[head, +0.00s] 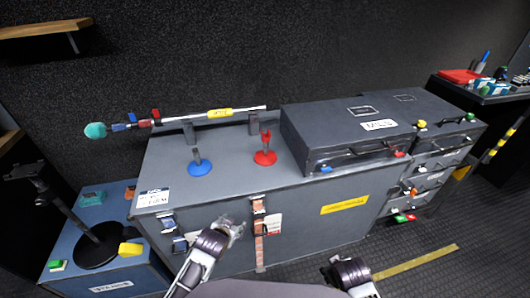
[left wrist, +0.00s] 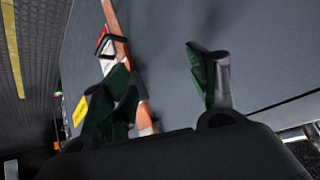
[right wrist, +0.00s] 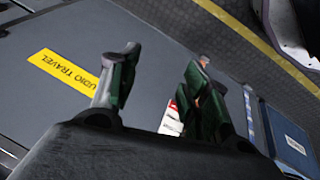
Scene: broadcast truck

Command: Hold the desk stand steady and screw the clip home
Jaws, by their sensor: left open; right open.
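Two small desk stands stand upright on top of the grey case. The blue desk stand (head: 200,166) has a round blue base and a dark post. The red desk stand (head: 265,156) has a round red base and a red piece on top; I cannot tell whether that piece is a clip. My left gripper (head: 234,228) is open and empty in front of the case, below and nearer than both stands. It also shows in the left wrist view (left wrist: 158,75). My right gripper (head: 343,268) is open and empty farther right and lower; it also shows in the right wrist view (right wrist: 158,78). Neither touches a stand.
A boom pole (head: 185,117) rests on holders along the case's back edge. A dark MICS case (head: 345,125) fills the right of the top. A black round-based stand (head: 98,246) is at the left on a blue case. The top's front middle is free.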

